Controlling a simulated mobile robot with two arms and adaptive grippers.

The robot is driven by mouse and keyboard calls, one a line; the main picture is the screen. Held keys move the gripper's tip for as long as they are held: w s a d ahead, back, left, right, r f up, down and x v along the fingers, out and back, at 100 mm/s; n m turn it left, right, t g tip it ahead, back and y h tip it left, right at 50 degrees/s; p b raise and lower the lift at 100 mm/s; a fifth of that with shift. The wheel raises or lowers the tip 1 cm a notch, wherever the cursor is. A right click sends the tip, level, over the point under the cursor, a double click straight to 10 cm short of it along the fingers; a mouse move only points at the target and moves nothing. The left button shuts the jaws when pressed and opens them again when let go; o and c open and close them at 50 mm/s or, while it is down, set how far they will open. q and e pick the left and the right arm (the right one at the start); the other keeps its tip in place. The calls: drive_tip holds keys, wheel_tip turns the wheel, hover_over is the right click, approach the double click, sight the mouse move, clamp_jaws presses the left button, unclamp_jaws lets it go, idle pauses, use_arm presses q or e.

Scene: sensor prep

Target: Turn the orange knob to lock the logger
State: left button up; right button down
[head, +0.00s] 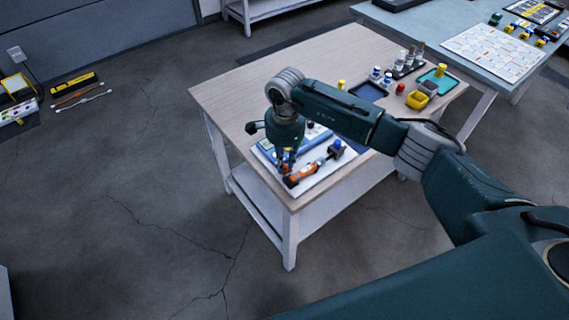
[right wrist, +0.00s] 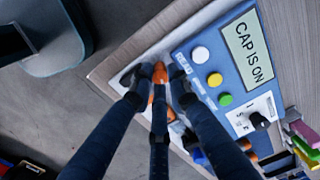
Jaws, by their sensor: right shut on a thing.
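My right gripper (head: 286,163) points down at the near left corner of the wooden table. In the right wrist view, its dark fingertips (right wrist: 158,78) are shut on the orange knob (right wrist: 159,92), whose sides they partly hide. The logger (head: 313,169) lies on a white board, with an orange end close to the gripper and a blue cap at its far end. Most of the logger is hidden by the fingers in the wrist view. My left gripper is in neither view.
The table's left part is bare.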

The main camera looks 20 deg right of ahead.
drive_tip(key=m+b, duration=0.1)
drive_tip(key=m, duration=0.2)
drive_tip(key=shift+m+b, duration=0.4)
drive_tip(key=m+b, duration=0.1)
drive_tip(key=m, duration=0.2)
drive_tip(key=shift+w+m, duration=0.1)
drive_tip(key=shift+m, duration=0.2)
drive_tip(key=m+b, duration=0.1)
drive_tip(key=m, duration=0.3)
drive_tip(key=shift+a+b, duration=0.1)
drive_tip(key=shift+b, duration=0.25)
drive_tip(key=shift+r+m+b, duration=0.15)
drive_tip(key=shift+m+b, duration=0.15)
drive_tip(key=shift+m, duration=1.3)
drive_tip(key=shift+w, duration=0.1)
drive_tip(key=c, duration=1.6)
unclamp_jaws()
drive_tip(key=shift+c, duration=0.2)
wheel_tip(320, 180, up, 12)
drive_tip(key=shift+a, duration=0.15)
